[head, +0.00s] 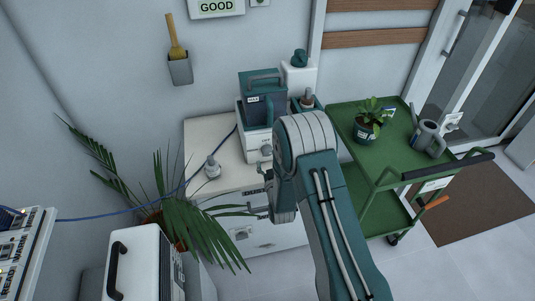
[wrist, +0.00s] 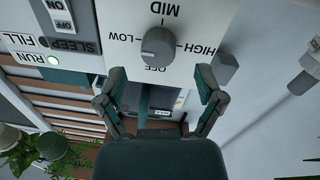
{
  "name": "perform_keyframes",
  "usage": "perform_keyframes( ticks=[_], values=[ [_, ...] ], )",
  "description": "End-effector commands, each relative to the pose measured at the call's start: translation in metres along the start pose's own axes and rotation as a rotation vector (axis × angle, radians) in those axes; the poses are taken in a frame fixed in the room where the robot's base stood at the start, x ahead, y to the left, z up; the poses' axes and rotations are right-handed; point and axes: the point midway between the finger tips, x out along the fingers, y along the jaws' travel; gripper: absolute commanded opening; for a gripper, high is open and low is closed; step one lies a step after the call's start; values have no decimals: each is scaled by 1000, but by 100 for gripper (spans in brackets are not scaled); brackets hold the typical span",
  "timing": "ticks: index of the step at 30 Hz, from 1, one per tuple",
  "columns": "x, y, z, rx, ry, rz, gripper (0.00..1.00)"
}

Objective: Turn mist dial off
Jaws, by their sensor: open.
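The mist dial (wrist: 157,47) is a round grey knob on a white panel in the wrist view, seen upside down. OFF, LOW, MID and HIGH are printed around it; I cannot tell its exact setting. My gripper (wrist: 160,92) is open and empty. Its two fingers are spread apart, with the dial ahead of the gap and not between the pads. In the head view, the teal and white machine (head: 262,92) stands on a white cabinet (head: 205,130). My arm hides part of its front there.
On the panel are a SLEEP switch (wrist: 68,17) and a lit RUN lamp (wrist: 51,59). A green cart (head: 375,160) with a plant and watering can stands right.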

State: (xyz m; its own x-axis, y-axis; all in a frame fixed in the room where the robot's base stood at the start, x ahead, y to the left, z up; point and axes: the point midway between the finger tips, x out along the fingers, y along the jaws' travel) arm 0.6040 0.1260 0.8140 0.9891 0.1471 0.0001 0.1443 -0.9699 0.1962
Motion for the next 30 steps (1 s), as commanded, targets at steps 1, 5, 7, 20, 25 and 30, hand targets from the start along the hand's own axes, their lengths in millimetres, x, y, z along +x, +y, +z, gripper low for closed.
perform_keyframes(
  ticks=[1, 5, 7, 20, 25, 30],
  values=[
    [9, 0, 0, 0, 2, 1, 87],
    [27, 0, 1, 1, 0, 0, 87],
    [33, 1, 0, 1, 0, 1, 87],
    [38, 0, 0, 0, -1, 0, 51],
    [38, 0, 0, 0, -1, -1, 4],
    [38, 0, 0, -3, -1, -2, 4]
  ],
)
